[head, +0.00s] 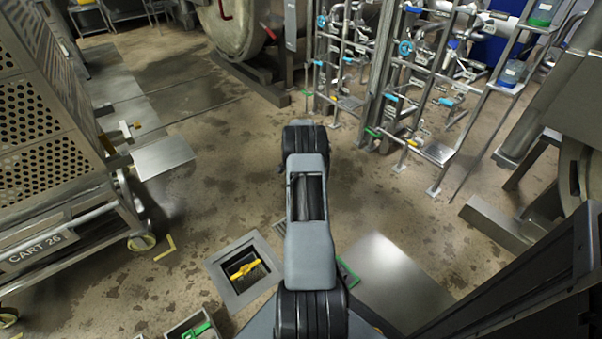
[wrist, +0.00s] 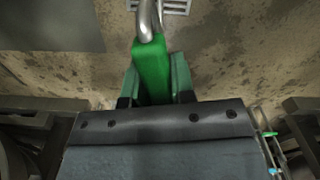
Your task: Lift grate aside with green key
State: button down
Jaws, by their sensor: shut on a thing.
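In the wrist view my gripper (wrist: 155,90) is shut on the green key (wrist: 152,68), with one finger on each side of its green handle. A shiny metal loop or hook (wrist: 148,14) rises from the handle to the top edge. A pale slatted floor grate (wrist: 178,5) shows in part at the top edge, just beyond the metal. I cannot tell whether the metal touches it. In the head view a slatted patch (head: 291,232) on the floor is partly covered by my arm.
In the head view, a square floor pit with a metal frame (head: 219,280) holds a yellow valve handle (head: 244,269). Another box (head: 176,330) with a green item is at the bottom edge. A perforated cart (head: 40,165) stands left and pipework (head: 405,90) at the back right. The middle floor is clear.

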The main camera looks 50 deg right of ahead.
jog(key=shift+f, duration=0.15)
dwell(0.3)
jog(key=m, duration=0.4)
jog(key=shift+f, duration=0.1)
jog(key=m, duration=0.4)
dwell(0.4)
jog(key=shift+m, duration=0.3)
jog(key=shift+r+p, duration=0.35)
jog(key=shift+r, duration=0.4)
dwell(1.1)
